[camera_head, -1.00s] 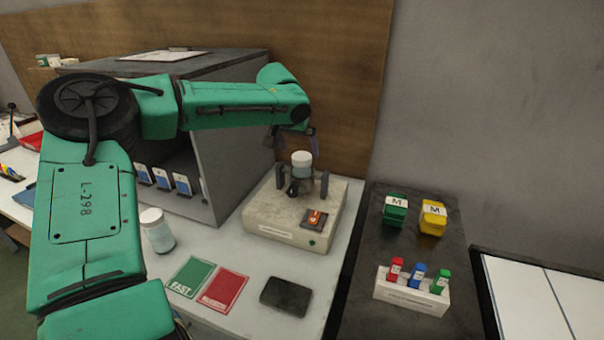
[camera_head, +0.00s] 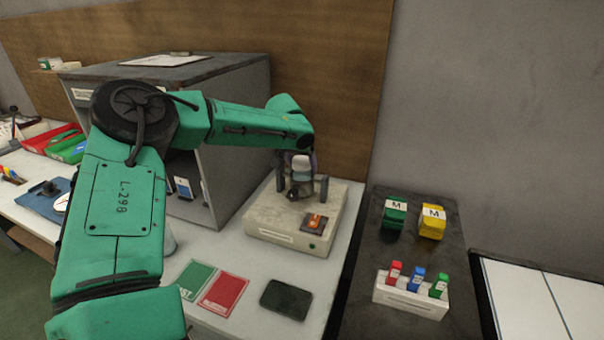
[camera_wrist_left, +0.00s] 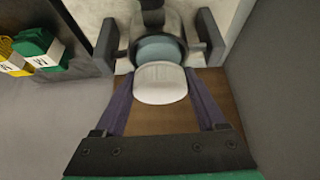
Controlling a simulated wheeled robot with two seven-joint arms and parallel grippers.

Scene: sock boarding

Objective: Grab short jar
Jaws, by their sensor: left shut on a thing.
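The short jar (camera_head: 302,164), with a white lid and a pale blue body, sits upright in the holder of the beige machine (camera_head: 268,233). My left gripper (camera_head: 301,160) is at the jar, its fingers around it from behind, shut on it. In the left wrist view the jar's white lid (camera_wrist_left: 160,83) lies between the two purple-grey fingers, with the machine's dark posts on both sides. My right gripper is not in view.
A second jar (camera_head: 171,240) is mostly hidden behind my left arm. A green card, a red card (camera_head: 223,294) and a black pad (camera_head: 286,300) lie in front of the machine.

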